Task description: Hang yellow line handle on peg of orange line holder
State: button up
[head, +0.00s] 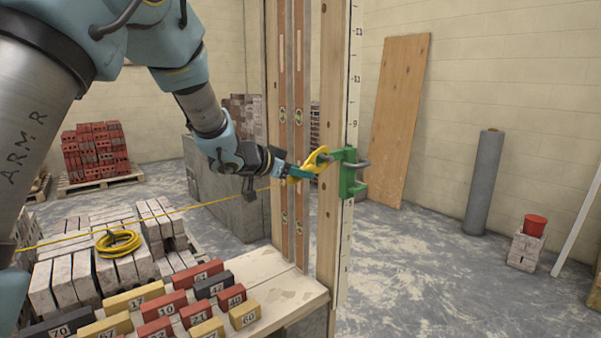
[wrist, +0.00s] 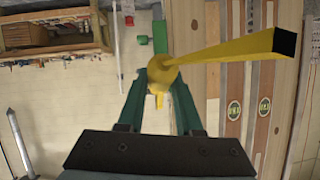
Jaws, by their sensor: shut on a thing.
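The yellow line handle (head: 317,160) is at the tips of my gripper (head: 303,173), close to the wooden post. A taut yellow line runs from it to the left. In the wrist view my gripper (wrist: 166,85) is shut on the yellow handle (wrist: 163,76), and a yellow bar with a dark end extends right. The line holder (head: 349,178) on the post looks green, not orange, with a grey peg (head: 360,164) pointing right. The green holder also shows at the top of the wrist view (wrist: 159,36). The handle is beside the holder; whether they touch is unclear.
A wooden post (head: 332,110) with a white measuring strip stands by a bench (head: 290,290) with numbered blocks. A coil of yellow line (head: 118,243) lies on grey blocks at left. A plywood board (head: 399,120) leans on the wall. The floor at right is mostly open.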

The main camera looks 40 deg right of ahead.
grip_shut()
jog(key=shift+d+r, duration=0.1)
jog(key=shift+d, duration=0.15)
jog(key=shift+d+r+p, duration=0.15)
jog(key=shift+d+p, duration=0.3)
jog(key=shift+p, duration=0.1)
jog(key=shift+s, duration=0.1)
jog(key=s+b, duration=0.3)
jog(key=s, duration=0.5)
jog(key=shift+s+a, duration=0.15)
jog(key=shift+a, duration=0.05)
dwell(1.4)
dwell(0.5)
